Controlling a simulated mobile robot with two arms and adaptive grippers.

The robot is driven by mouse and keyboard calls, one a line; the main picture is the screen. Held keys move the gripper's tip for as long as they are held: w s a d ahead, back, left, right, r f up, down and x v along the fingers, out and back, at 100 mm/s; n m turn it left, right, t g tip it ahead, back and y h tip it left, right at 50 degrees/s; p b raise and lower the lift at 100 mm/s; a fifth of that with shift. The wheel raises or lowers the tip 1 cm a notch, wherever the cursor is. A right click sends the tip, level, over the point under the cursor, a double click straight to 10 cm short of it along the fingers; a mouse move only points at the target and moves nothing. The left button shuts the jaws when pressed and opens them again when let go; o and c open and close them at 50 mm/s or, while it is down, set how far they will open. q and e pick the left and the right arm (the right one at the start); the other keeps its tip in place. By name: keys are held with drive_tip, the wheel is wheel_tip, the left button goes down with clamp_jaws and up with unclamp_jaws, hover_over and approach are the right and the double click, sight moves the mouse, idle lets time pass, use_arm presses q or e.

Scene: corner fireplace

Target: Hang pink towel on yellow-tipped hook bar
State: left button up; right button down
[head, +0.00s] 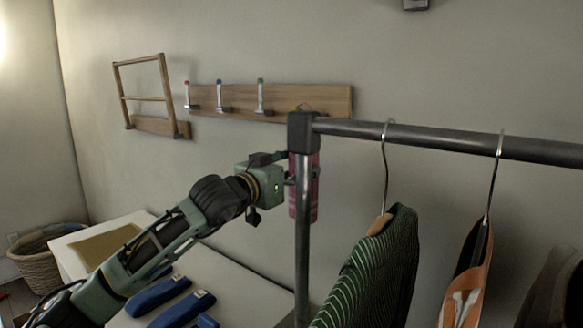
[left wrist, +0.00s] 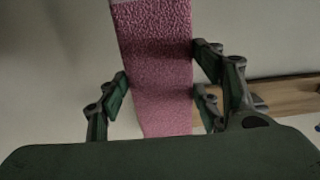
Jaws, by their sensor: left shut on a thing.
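The pink towel (head: 313,200) hangs in a narrow strip in front of the wall, partly hidden behind the rack's upright post. My left gripper (head: 289,178) is shut on it. In the left wrist view the towel (left wrist: 158,50) runs between the two fingers of the gripper (left wrist: 160,92). The wooden hook bar (head: 335,98) is on the back wall, just above and behind the towel. Hooks with red (head: 186,84), blue (head: 219,83) and green (head: 260,82) tips show on it. A yellow tip cannot be made out; the post's black corner covers that part. The right gripper is not in view.
A dark metal clothes rack (head: 352,129) stands close in front, its post overlapping the gripper. A green striped garment (head: 385,265) hangs from it. A wooden wall frame (head: 145,97) is left of the bar. Blue objects (head: 158,293) lie on a white table (head: 235,280).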

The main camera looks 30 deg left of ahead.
use_arm(q)
drive_tip(key=shift+w+d+f, duration=0.1)
drive_tip(key=shift+w+f, duration=0.3)
drive_tip(key=shift+w, duration=0.25)
drive_tip(key=shift+w+d+f, duration=0.1)
drive_tip(key=shift+w+f, duration=0.25)
drive_tip(key=shift+w, duration=0.25)
drive_tip(key=shift+b, duration=0.45)
drive_tip(key=o, duration=1.4)
drive_tip(key=shift+f, duration=0.1)
